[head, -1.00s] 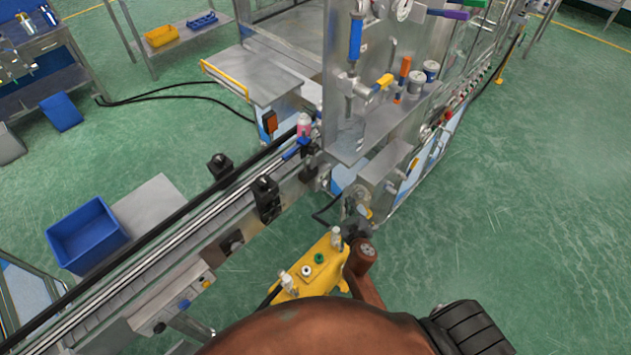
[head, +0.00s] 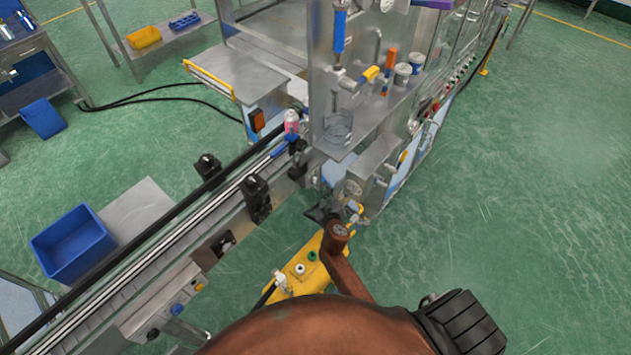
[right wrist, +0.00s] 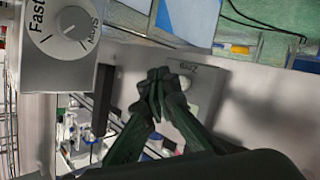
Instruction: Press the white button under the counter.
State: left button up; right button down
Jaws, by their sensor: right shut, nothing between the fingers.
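My right gripper (head: 324,212) is at the near end of the machine, below its counter (head: 345,135). It also shows in the right wrist view (right wrist: 160,76), where its dark fingers meet at the tips with nothing between them. The tips are in front of a pale grey panel with a small labelled box (right wrist: 205,92); they cover part of it. A grey dial box (right wrist: 62,45) marked "Fast" is at the upper left. My left gripper is not in view.
A yellow box (head: 311,276) with a white and a green round piece on top stands below my right arm. The conveyor (head: 150,262) runs to the left. A blue bin (head: 72,245) is at the far left. Green floor is open on the right.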

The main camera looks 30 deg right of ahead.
jog(key=shift+w+a, duration=0.2)
jog(key=shift+w, duration=0.35)
dwell(1.1)
jog(key=shift+w+a+b, duration=0.2)
jog(key=shift+w+b, duration=0.15)
jog(key=shift+w, duration=0.05)
jog(key=shift+w+a, duration=0.15)
jog(key=shift+w, duration=0.25)
dwell(0.9)
jog(key=shift+s, duration=0.1)
jog(key=shift+s+d, duration=0.3)
jog(key=shift+s, duration=0.4)
jog(key=shift+s, duration=0.1)
jog(key=shift+s+d+p, duration=0.1)
jog(key=shift+s+d, duration=0.2)
jog(key=shift+s, duration=0.45)
jog(key=shift+s+d+p, duration=0.1)
jog(key=shift+s+d, duration=0.25)
jog(key=shift+s, duration=0.35)
jog(key=shift+s+d+p, duration=0.1)
jog(key=shift+s+d, duration=0.2)
jog(key=shift+s, duration=0.45)
